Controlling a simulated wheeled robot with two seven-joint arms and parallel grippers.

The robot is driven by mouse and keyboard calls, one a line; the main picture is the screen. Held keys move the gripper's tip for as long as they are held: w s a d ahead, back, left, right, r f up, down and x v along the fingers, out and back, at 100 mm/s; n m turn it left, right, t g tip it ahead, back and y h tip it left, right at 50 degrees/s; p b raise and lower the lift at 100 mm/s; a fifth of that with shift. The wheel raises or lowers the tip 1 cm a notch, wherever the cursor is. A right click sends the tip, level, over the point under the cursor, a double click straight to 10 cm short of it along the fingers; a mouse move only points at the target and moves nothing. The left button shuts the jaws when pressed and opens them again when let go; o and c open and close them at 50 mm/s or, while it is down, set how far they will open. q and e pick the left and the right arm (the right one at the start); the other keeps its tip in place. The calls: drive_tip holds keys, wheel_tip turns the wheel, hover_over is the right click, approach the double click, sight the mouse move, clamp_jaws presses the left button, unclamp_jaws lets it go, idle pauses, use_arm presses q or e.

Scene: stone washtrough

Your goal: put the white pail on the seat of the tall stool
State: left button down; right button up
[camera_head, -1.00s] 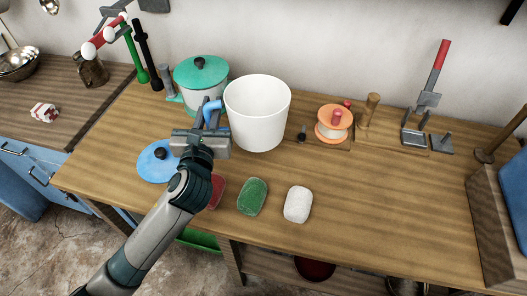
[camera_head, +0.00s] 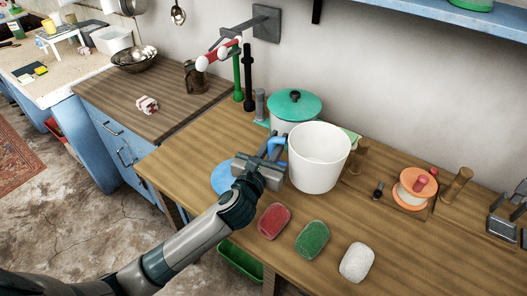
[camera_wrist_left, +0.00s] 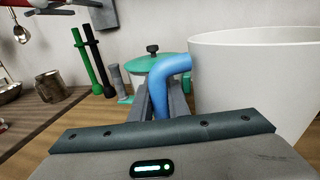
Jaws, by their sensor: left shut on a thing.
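The white pail (camera_head: 318,160) stands upright at the middle of the wooden counter in the head view. I cannot tell whether its base touches the counter. In the left wrist view, it fills the right side (camera_wrist_left: 255,85), with its blue handle (camera_wrist_left: 178,70) between my fingers. My left gripper (camera_head: 272,150) is shut on this handle, at the pail's left side. A small white stool-like thing (camera_head: 60,34) stands on the light surface at the far upper left; I cannot tell whether it is the tall stool. My right gripper is not in view.
A green-lidded pot (camera_head: 296,104) is close behind the pail. A blue disc (camera_head: 222,178) lies by my gripper. Red (camera_head: 274,221), green (camera_head: 312,240) and white (camera_head: 357,262) blocks lie in front. Upright posts (camera_head: 248,75) stand behind left. Open floor (camera_head: 80,225) lies left.

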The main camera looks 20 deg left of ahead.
use_arm(q)
drive_tip(key=w+a+f, duration=0.2)
drive_tip(key=a+f, duration=0.1)
drive_tip(key=a, duration=0.2)
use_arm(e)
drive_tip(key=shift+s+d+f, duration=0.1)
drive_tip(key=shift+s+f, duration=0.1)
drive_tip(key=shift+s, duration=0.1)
use_arm(q)
drive_tip(key=shift+f, duration=0.15)
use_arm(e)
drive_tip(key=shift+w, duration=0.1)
use_arm(q)
drive_tip(key=shift+d+f, duration=0.1)
drive_tip(key=shift+f, duration=1.85)
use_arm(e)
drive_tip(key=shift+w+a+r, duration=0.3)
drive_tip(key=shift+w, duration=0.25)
use_arm(q)
drive_tip(key=shift+f, duration=0.1)
drive_tip(key=c, duration=1.7)
unclamp_jaws()
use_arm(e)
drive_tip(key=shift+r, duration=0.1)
